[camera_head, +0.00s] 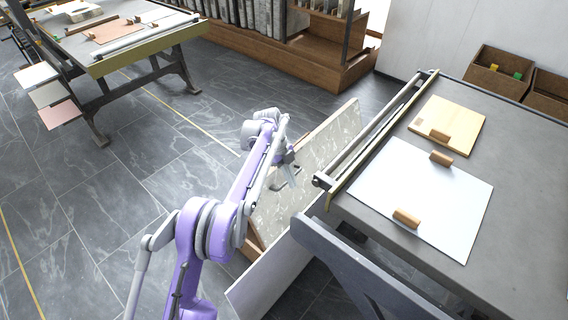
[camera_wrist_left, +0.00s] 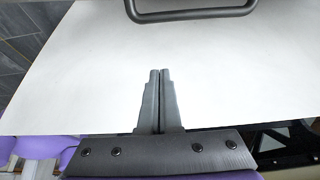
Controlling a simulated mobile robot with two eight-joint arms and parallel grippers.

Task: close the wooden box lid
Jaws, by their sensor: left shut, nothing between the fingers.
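A wooden box (camera_head: 249,249) stands low beside the grey table, mostly hidden by my left arm and the table. A marbled panel (camera_head: 333,143) with a wooden edge slants above it; I take this to be its lid, standing open. My left gripper (camera_head: 290,181) is in front of the panel, its fingers small and partly hidden. In the left wrist view the fingers (camera_wrist_left: 160,72) are shut and empty. They point across a pale, plain surface (camera_wrist_left: 80,70) towards a dark bar handle (camera_wrist_left: 190,15). I cannot tell whether they touch the surface. My right gripper is not in view.
The grey table (camera_head: 510,200) at right carries a white sheet (camera_head: 410,190) with wooden blocks and a wooden board (camera_head: 465,125). A rail runs along its left edge. A white panel (camera_head: 275,277) slants below. Open floor (camera_head: 120,210) lies at left, before another worktable (camera_head: 150,50).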

